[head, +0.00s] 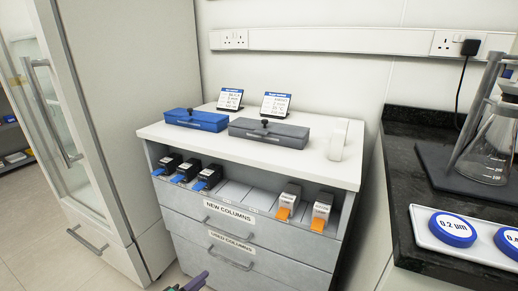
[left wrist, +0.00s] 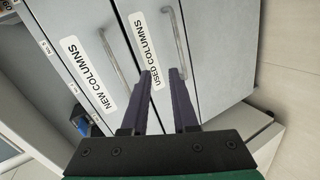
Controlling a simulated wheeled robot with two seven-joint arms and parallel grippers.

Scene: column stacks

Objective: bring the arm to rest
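My left gripper (head: 193,284) shows only as a small piece at the bottom edge of the head view, in front of the drawer cabinet. In the left wrist view its two dark fingers (left wrist: 160,73) are apart with nothing between them. They point at the drawer labelled USED COLUMNS (left wrist: 155,53), which is shut. The drawer labelled NEW COLUMNS (left wrist: 85,70) is also shut. I cannot tell how far the fingertips are from the drawer fronts. My right gripper is in neither view.
A blue case (head: 197,120) and a grey case (head: 269,133) lie on the cabinet top (head: 312,165). Below, the open shelf holds black-and-blue boxes (head: 187,170) and orange-tipped boxes (head: 288,201). A glass-door cabinet (head: 135,110) stands left; a black bench (head: 400,175) with a flask (head: 490,150) stands right.

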